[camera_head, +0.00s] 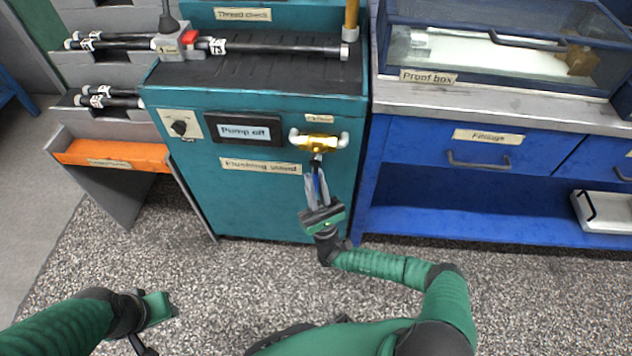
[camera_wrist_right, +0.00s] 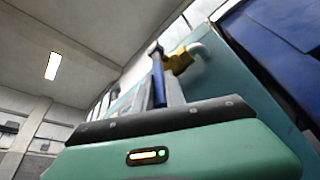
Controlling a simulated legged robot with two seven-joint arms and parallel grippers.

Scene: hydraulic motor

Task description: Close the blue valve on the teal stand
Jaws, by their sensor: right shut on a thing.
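The teal stand (camera_head: 245,195) is in the middle of the head view, with labels "Pump off" and "Flushing stand". A brass valve body (camera_head: 318,143) with pale pipe ends sits on its front at the upper right. The blue valve handle (camera_head: 316,186) hangs down from the brass body, between the fingers of my right gripper (camera_head: 317,184). The right gripper is shut on the handle. The right wrist view also shows the blue handle (camera_wrist_right: 158,80) between the grey fingers, with the brass body behind it. My left gripper (camera_head: 158,308) is low at the left, away from the stand; its jaws are unclear.
A black rod (camera_head: 270,47) and a red-and-grey clamp (camera_head: 178,38) lie on top of the stand. An orange tray (camera_head: 110,155) is at left. A blue workbench (camera_head: 440,225) with a glass "Proof box" (camera_head: 500,50) stands close on the right. The speckled floor in front is clear.

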